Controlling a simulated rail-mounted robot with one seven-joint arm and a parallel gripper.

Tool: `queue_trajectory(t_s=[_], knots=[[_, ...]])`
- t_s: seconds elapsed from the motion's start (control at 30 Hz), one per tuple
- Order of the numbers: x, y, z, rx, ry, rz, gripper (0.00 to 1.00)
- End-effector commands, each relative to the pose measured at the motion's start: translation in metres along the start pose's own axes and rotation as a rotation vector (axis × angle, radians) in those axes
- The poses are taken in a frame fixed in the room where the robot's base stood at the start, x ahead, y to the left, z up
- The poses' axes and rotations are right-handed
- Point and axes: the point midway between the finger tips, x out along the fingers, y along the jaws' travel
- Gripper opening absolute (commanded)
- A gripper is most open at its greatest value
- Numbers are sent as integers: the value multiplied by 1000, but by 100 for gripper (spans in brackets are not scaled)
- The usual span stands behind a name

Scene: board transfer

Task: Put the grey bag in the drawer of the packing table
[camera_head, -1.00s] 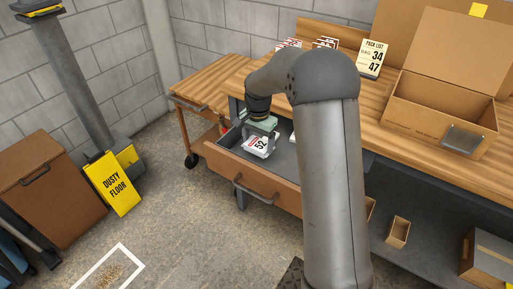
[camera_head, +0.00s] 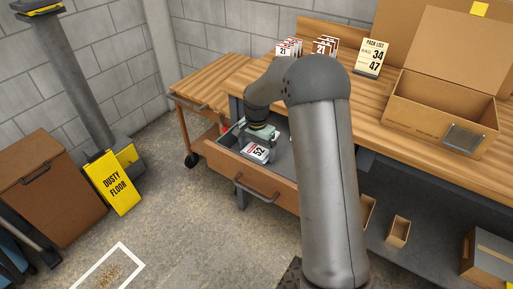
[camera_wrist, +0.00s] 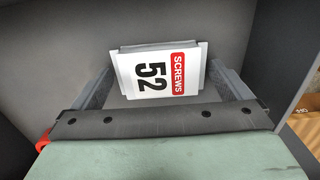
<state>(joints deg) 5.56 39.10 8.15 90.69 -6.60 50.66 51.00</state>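The grey bag (camera_wrist: 160,45) has a white label reading "SCREWS 52". In the wrist view it sits between the two fingers of my gripper (camera_wrist: 162,75), which meet its side edges. In the head view the bag (camera_head: 256,152) is inside the open drawer (camera_head: 250,172) of the packing table, below my gripper (camera_head: 260,140). My gripper is shut on the bag. I cannot tell whether the bag's underside touches the drawer floor. My arm hides the drawer's right part.
The packing table (camera_head: 400,125) holds an open cardboard box (camera_head: 430,105), a pack list sign (camera_head: 372,58) and several packs labelled 21 (camera_head: 325,46). A wooden cart (camera_head: 205,85) stands left of the drawer. A yellow sign (camera_head: 112,183) stands on the floor at left.

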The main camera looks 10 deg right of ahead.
Motion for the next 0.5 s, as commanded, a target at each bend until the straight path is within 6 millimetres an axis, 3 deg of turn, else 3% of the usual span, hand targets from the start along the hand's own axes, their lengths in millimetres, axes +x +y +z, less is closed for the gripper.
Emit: queue_trajectory(t_s=[0.27, 0.5], knots=[[-12, 0, 0, 0, 2, -2, 98], [-60, -1, -1, -1, 5, -3, 98]])
